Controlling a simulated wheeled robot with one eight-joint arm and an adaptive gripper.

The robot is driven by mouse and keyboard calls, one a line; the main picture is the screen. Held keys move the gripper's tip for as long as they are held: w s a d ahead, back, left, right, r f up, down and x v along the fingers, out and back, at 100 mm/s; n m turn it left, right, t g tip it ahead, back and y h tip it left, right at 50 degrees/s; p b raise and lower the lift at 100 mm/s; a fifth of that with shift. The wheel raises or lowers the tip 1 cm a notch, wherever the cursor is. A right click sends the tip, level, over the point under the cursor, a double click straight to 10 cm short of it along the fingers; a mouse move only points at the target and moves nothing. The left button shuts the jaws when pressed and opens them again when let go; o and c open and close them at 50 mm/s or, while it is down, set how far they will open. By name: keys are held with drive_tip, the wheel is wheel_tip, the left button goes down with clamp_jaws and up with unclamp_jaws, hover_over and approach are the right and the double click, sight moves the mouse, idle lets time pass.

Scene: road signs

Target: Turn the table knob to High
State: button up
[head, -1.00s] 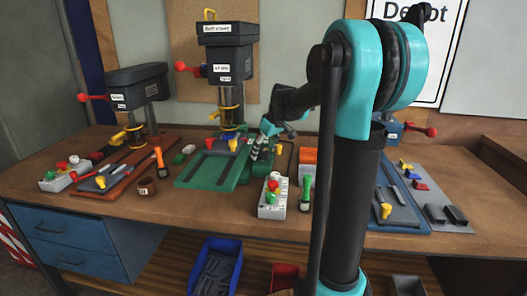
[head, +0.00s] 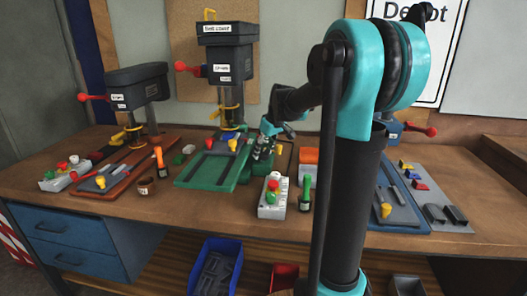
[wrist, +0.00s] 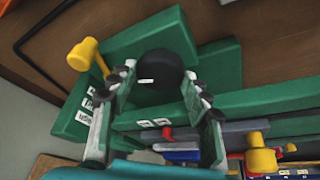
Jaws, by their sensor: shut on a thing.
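A round black knob (wrist: 165,68) with a small white mark sits on a green block in the wrist view. My gripper (wrist: 158,84) has its two fingers on either side of the knob and is shut on it. Small white labels (wrist: 88,103) are on the green part at the left of the fingers, too small to read surely. In the head view my gripper (head: 262,150) is at the right side of the green drill press table (head: 205,170). The knob is hidden there behind my gripper.
A yellow-headed handle (wrist: 84,54) stands left of the fingers in the wrist view. Another drill press (head: 137,95) stands at the left.

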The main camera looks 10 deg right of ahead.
drive_tip(key=shift+a+m+t+h, duration=0.15)
drive_tip(key=shift+m+h, duration=0.35)
drive_tip(key=shift+m, duration=0.8)
drive_tip(key=shift+m+t+h, duration=0.25)
drive_tip(key=shift+m+h, duration=0.25)
drive_tip(key=shift+m, duration=0.8)
drive_tip(key=o, duration=1.2)
drive_tip(key=shift+a+v, duration=0.2)
drive_tip(key=shift+v, duration=3.8)
drive_tip(key=shift+d, duration=0.15)
